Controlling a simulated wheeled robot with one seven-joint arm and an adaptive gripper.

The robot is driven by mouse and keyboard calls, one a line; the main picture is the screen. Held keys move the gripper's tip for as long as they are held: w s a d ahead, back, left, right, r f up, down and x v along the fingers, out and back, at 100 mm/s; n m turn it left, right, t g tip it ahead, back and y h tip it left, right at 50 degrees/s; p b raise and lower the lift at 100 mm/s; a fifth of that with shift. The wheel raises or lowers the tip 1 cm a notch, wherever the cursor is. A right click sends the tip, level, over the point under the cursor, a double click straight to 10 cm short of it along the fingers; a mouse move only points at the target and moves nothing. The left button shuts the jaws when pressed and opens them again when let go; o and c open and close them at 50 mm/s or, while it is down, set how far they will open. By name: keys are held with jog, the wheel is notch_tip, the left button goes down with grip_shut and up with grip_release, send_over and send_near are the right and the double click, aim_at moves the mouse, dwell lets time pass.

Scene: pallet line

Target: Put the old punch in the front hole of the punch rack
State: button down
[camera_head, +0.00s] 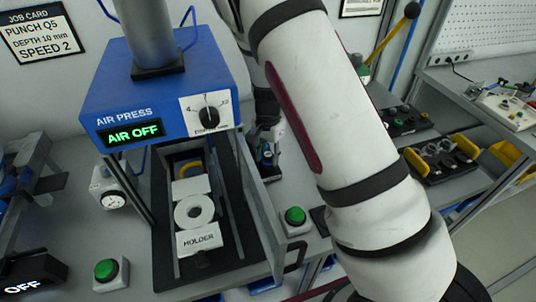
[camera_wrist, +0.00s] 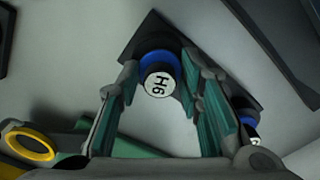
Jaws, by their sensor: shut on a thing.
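In the wrist view, my gripper (camera_wrist: 160,82) is shut on a punch (camera_wrist: 158,86) with a pale end marked "H6" and a blue collar. The punch is over one end of the dark punch rack (camera_wrist: 136,36); I cannot tell how deep it sits in a hole. A second blue-collared punch (camera_wrist: 252,130) stands at the rack's other end, partly hidden by my right finger. In the head view, my gripper (camera_head: 266,145) is low behind the press, mostly hidden by my arm, and the rack is barely visible there.
The blue air press (camera_head: 150,95) reads "AIR OFF". Its holder (camera_head: 199,240) stands below, with an open guard door (camera_head: 262,210) between it and my arm. A green button (camera_head: 295,215) is beside the door. A yellow ring (camera_wrist: 30,142) shows in the wrist view.

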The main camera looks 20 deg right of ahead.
jog(key=shift+f, duration=0.15)
jog(key=c, duration=1.1)
grip_release()
jog(key=s+r+n+t+y, duration=0.1)
jog(key=s+r, duration=0.2)
jog(key=r, duration=0.8)
jog(key=s+r+n+y, duration=0.1)
jog(key=s+r, duration=0.3)
jog(key=r, duration=0.7)
jog(key=shift+s+r+n+t+h, duration=0.35)
jog(key=shift+s+r+n+t, duration=0.8)
jog(key=shift+s, duration=2.3)
jog(key=shift+s+r+n+t+h, duration=0.3)
jog(key=shift+s+r+n, duration=1.65)
jog(key=shift+s, duration=1.5)
jog(key=shift+s+r+n+t+h, duration=0.35)
jog(key=shift+s+r+n+t, duration=0.6)
jog(key=shift+s+r, duration=1.75)
